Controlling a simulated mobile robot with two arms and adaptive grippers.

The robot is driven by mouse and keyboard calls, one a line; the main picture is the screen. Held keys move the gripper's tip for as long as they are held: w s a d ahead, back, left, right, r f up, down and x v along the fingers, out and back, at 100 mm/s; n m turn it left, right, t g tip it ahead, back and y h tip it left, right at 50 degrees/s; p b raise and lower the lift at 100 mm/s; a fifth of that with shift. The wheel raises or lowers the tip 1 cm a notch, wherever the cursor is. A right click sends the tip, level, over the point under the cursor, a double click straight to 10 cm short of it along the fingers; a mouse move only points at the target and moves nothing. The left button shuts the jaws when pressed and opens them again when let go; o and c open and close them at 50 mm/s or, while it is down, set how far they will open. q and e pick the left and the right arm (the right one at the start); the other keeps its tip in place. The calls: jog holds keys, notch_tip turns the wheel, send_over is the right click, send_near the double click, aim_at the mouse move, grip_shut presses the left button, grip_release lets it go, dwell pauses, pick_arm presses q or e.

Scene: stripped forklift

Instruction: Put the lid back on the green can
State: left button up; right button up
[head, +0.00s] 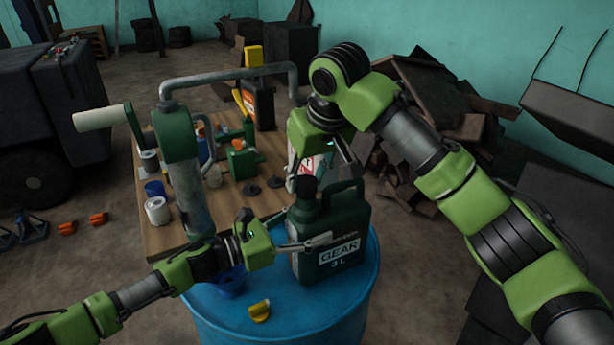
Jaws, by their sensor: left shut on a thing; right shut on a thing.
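The green can (335,231), dark green with a "GEAR 3 L" label, stands upright on a blue drum (300,318). My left gripper (318,244) is shut on the can, its fingers against the label side. The dark lid (306,188) is at the can's neck, on the left of its top. My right gripper (318,176) comes down from above and is shut on the lid, one finger on either side of it. I cannot tell whether the lid is fully seated on the neck.
A yellow piece (260,311) and a blue cup (230,283) sit on the drum, left of the can. Scrap (440,95) is piled at the right.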

aim_at(301, 184)
jog(key=shift+f, duration=0.85)
jog(key=shift+f, duration=0.55)
pick_arm(q)
jog(key=c, duration=0.6)
pick_arm(e)
jog(key=m, duration=0.1)
jog(key=m+h, duration=0.1)
jog(key=shift+s+a+m, duration=0.1)
jog(key=shift+a+m, duration=0.15)
jog(key=shift+m, duration=0.05)
pick_arm(q)
jog(key=shift+c, duration=0.2)
pick_arm(e)
jog(key=m+h, duration=0.1)
jog(key=m, duration=0.3)
jog(key=shift+a+m+h, duration=0.15)
jog(key=shift+m+h, duration=0.15)
jog(key=shift+h, duration=0.1)
jog(key=m+h, duration=0.1)
jog(key=m, duration=0.1)
jog(key=shift+a+m, duration=0.1)
jog(key=shift+m, duration=0.2)
jog(key=m+h, duration=0.1)
jog(key=m, duration=0.3)
jog(key=shift+w, duration=0.2)
jog(key=o, duration=0.7)
